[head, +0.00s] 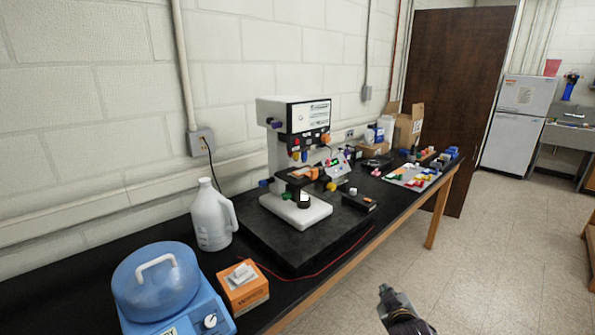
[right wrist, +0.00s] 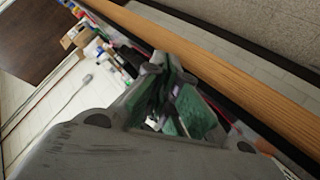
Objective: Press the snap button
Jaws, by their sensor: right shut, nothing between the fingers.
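A white microscope-like instrument (head: 280,140) stands on the black bench, with a white front panel and several coloured knobs. A small black box (head: 360,202) with a pale button-like top (head: 353,191) sits at its right. I cannot tell which part is the snap button, as no label is readable. My right gripper (head: 386,291) is in front of the bench, over the floor and apart from the instrument and the box. In the right wrist view its green-padded fingers (right wrist: 172,97) are together with nothing between them. My left gripper is out of view.
The black bench has a wooden front edge (head: 345,262). A white jug (head: 211,216), a blue-lidded device (head: 158,280) and an orange box (head: 243,287) stand at the left. Cardboard boxes (head: 408,125) and a tray of coloured items (head: 411,178) are farther back. Floor at right is clear.

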